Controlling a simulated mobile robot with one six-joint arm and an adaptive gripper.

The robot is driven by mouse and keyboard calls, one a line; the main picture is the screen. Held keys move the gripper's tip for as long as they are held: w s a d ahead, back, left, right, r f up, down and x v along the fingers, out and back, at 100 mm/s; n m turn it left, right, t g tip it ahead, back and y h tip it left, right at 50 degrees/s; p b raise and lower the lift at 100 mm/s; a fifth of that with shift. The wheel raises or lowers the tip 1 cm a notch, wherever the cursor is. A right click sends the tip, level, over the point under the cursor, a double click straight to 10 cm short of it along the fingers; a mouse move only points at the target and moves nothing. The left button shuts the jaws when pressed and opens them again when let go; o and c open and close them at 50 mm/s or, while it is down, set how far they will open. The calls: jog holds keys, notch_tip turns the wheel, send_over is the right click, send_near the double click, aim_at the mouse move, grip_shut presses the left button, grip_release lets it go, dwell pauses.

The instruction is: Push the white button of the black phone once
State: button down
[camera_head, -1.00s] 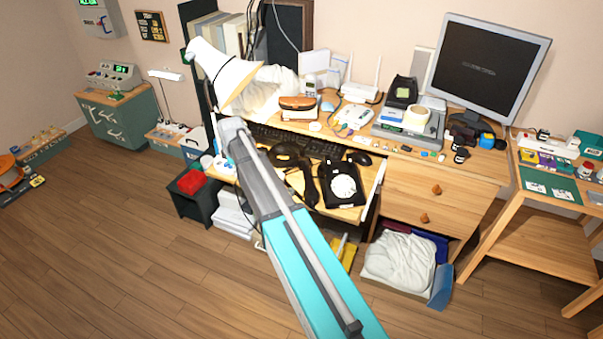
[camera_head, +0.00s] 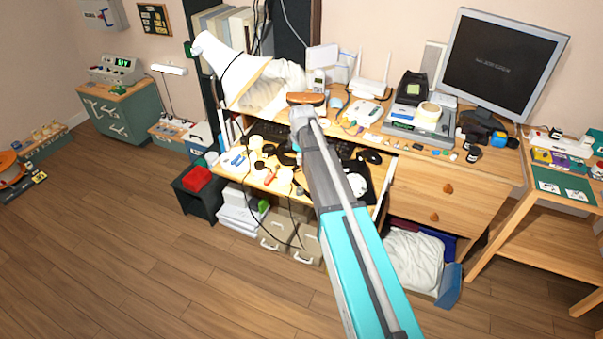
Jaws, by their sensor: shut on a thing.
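The black phone (camera_head: 366,170) lies at the right of the open drawer under the desk top. Its white dial (camera_head: 357,184) shows just right of my arm; the rest of the phone is largely covered by the arm, and I cannot make out the white button. My gripper is hidden behind my arm, which reaches over the drawer. A dark shape (camera_head: 285,155) shows at the arm's left side, too small to tell what it is. The handset is not clearly visible.
The open drawer (camera_head: 385,205) also holds a black mouse (camera_head: 369,156) and, at left, several small cream items and a red-handled tool. A thin dark cord (camera_head: 290,240) hangs in front of it. The keyboard (camera_head: 266,131) sits behind. The floor in front is clear.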

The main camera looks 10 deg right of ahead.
jog(key=shift+a+f, duration=0.1)
jog(key=shift+f, duration=0.05)
dwell(0.3)
notch_tip(320, 180, down, 9)
jog(key=w+g+b, duration=0.1)
jog(key=w+b, duration=0.1)
jog(key=b, duration=0.6)
jog(key=shift+r+g+b, duration=0.2)
jog(key=shift+g+b, duration=0.1)
jog(key=shift+b, duration=0.05)
jog(key=shift+f, duration=0.1)
jog(key=shift+f+b, duration=1.6)
jog(key=shift+b, duration=0.05)
jog(key=shift+f+b, duration=1.25)
jog(key=shift+b, duration=0.05)
dwell(1.0)
jog(key=c, duration=0.5)
grip_release()
jog(key=shift+c, duration=0.2)
jog(key=shift+s, duration=0.15)
